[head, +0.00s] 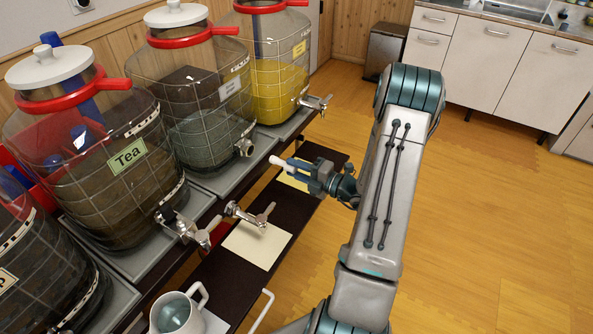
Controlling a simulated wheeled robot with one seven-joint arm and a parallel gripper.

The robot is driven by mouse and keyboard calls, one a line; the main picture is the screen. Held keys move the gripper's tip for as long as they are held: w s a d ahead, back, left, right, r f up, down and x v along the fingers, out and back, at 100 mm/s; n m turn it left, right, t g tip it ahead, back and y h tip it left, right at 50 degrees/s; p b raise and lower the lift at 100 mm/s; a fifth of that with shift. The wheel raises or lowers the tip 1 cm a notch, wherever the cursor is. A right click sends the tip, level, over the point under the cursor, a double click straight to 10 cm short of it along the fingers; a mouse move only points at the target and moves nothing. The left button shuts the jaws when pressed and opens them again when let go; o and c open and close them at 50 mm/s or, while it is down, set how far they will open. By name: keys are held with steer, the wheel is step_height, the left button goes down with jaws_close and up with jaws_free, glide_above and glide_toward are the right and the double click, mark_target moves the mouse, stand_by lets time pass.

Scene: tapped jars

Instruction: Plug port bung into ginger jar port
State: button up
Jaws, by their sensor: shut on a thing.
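My gripper (296,165) is shut on the port bung (279,161), a small pale plug that points left out of the fingers. It is held in the air above the front shelf. To its left is a large glass jar (192,85) with a red collar and white lid; its label is too small to read. That jar has a port fitting (245,148) low on its front with no tap on it. The bung is apart from this port, to its right and slightly lower. Whether this is the ginger jar I cannot tell.
The Tea jar (95,150) and a yellow-filled jar (283,65) have taps (185,229) (318,103). A mug (178,312) stands front left. The floor at right is clear.

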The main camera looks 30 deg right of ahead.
mark_target(282, 161)
steer(key=shift+s+r+p, duration=0.1)
steer(key=shift+p, duration=0.35)
steer(key=shift+p+x, duration=0.5)
steer(key=shift+x, duration=2.55)
steer(key=shift+p+x, duration=0.3)
steer(key=shift+x, duration=1.2)
steer(key=o, duration=1.4)
steer(key=shift+o, duration=0.2)
steer(key=shift+s+d, duration=0.15)
steer(key=shift+d, duration=0.05)
steer(key=shift+p+v, duration=0.65)
steer(key=shift+v, duration=1.35)
